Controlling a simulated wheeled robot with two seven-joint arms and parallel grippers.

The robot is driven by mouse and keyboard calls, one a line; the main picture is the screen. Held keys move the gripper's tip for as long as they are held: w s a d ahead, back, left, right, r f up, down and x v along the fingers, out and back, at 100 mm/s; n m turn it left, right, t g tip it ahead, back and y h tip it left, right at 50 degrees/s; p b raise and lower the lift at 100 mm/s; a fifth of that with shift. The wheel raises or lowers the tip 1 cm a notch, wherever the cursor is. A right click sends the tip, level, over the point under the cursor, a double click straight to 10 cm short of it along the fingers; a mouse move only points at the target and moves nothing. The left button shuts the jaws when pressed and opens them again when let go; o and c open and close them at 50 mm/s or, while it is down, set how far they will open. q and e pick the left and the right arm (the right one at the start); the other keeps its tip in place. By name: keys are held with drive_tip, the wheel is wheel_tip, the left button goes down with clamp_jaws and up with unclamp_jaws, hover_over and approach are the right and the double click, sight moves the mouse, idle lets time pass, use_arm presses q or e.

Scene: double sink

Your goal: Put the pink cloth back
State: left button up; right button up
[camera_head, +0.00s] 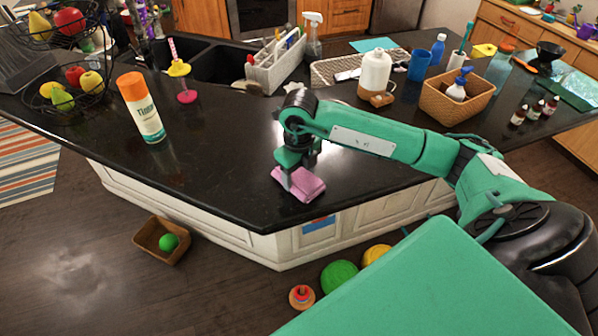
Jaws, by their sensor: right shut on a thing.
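The pink cloth (306,187) is a folded pad on the black counter, near the counter's front corner. My right gripper (292,180) points down at it from above, with its fingers at the cloth's left part. The gripper is shut on the cloth, which appears to rest on or just above the counter; I cannot tell which. My left gripper is not in view.
A spray can with an orange cap (141,107) stands to the left. A double sink (215,62) and a grey caddy (274,66) are behind. A white bottle (374,74) and a wicker basket (455,97) are at right. The counter's middle is clear.

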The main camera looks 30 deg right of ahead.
sight(299, 176)
drive_tip(key=shift+f, duration=0.1)
drive_tip(key=o, duration=1)
drive_tip(key=shift+o, duration=0.2)
drive_tip(key=shift+r, duration=0.25)
wheel_tip(299, 176, up, 12)
drive_tip(key=b, duration=0.4)
drive_tip(key=shift+f, duration=0.1)
